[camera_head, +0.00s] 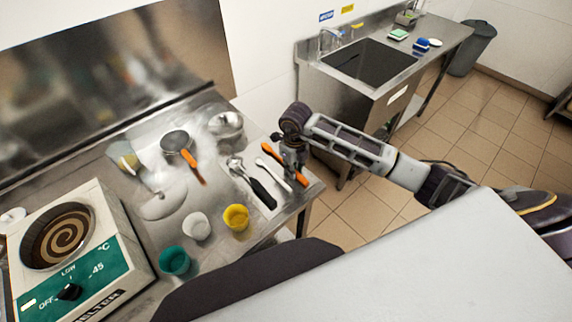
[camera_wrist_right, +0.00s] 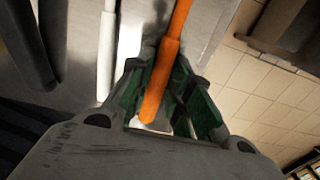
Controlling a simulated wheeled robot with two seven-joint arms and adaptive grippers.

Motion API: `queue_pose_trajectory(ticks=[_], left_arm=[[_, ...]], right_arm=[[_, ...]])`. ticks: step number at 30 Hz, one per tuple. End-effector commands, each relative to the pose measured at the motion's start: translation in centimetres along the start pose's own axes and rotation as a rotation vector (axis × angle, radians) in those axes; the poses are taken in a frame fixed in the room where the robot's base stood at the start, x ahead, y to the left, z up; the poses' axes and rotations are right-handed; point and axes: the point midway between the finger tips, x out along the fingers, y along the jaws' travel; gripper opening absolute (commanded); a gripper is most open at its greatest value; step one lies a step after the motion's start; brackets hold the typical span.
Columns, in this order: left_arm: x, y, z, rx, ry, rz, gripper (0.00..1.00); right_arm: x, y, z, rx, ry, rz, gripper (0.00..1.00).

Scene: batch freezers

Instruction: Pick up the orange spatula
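The orange spatula (camera_head: 301,179) lies at the right edge of the steel counter, partly hidden by my right gripper. In the right wrist view its orange handle (camera_wrist_right: 180,18) runs down between the two green-lined fingers. My right gripper (camera_head: 291,168) points down over the middle of the spatula. In the wrist view the fingers (camera_wrist_right: 168,75) stand close on either side of the handle. I cannot tell whether both press on it. My left gripper is not in view.
A white-handled utensil (camera_head: 271,173) and a black-handled one (camera_head: 262,192) lie just left of the spatula. A pan-like tool with an orange handle (camera_head: 194,168), a yellow cup (camera_head: 236,217), a white cup (camera_head: 196,226) and a melter (camera_head: 100,235) stand further left. A sink (camera_head: 370,62) is behind.

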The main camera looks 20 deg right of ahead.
Motion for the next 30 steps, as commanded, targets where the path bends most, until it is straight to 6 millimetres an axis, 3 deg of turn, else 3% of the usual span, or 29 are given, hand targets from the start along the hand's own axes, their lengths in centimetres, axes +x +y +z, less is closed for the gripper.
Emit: queue_pose_trajectory(ticks=[1,3,17,30], left_arm=[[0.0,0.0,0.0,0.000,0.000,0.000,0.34],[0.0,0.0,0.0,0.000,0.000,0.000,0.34],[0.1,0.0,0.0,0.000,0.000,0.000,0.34],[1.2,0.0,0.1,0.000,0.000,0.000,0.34]], right_arm=[[0.0,0.0,0.0,0.000,0.000,0.000,0.09],[0.0,0.0,0.0,0.000,0.000,0.000,0.00],[-0.6,0.0,0.1,0.000,-0.002,0.000,0.00],[-6.0,-0.1,0.1,0.000,-0.004,-0.001,0.00]])
